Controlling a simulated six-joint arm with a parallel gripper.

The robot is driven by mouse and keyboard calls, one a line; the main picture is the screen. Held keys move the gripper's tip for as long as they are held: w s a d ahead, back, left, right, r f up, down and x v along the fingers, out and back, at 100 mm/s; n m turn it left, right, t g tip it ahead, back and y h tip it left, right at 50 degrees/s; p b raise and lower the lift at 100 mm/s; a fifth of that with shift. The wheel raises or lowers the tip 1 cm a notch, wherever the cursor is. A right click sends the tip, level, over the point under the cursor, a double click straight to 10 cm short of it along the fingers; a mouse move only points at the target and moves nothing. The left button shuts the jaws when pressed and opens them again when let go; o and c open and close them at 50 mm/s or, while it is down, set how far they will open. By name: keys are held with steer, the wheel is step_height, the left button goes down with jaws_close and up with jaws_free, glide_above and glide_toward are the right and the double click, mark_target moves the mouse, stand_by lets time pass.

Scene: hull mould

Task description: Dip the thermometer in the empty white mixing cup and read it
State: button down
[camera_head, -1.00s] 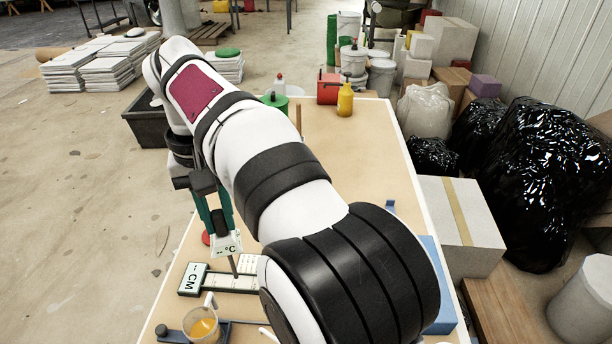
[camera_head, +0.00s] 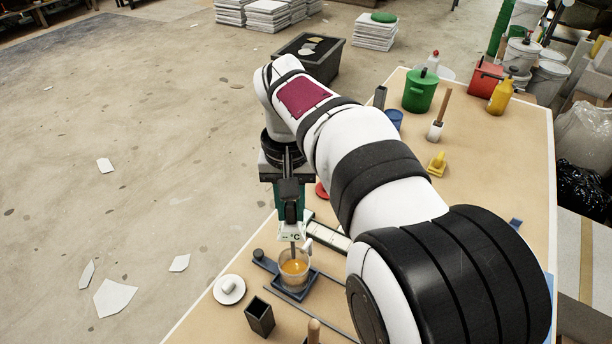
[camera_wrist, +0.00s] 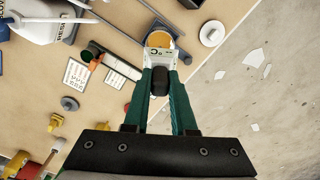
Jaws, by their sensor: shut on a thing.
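My gripper (camera_head: 291,212) is shut on the thermometer (camera_head: 292,237), which hangs upright with its probe down. Its white face shows "°C" with dashes and no legible number. The thermometer also shows between the green fingers in the wrist view (camera_wrist: 160,82). Below it, a clear cup (camera_head: 296,279) holding amber liquid stands on a dark blue square stand. The probe overlaps the cup's opening; I cannot tell whether its tip touches the liquid. The cup also shows in the wrist view (camera_wrist: 149,40). I cannot pick out an empty white mixing cup.
A white disc with a small white knob (camera_head: 229,289) lies left of the cup, near the table edge. A black open box (camera_head: 260,318) stands in front. A white length gauge (camera_head: 329,236) lies behind the cup. A green pot (camera_head: 420,92) and brush (camera_head: 437,122) stand farther back.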

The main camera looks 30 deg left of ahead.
mark_target(292, 234)
step_height(292, 234, down, 8)
steer(key=shift+r, duration=0.2)
stand_by(4.6)
steer(key=shift+r, duration=4.85)
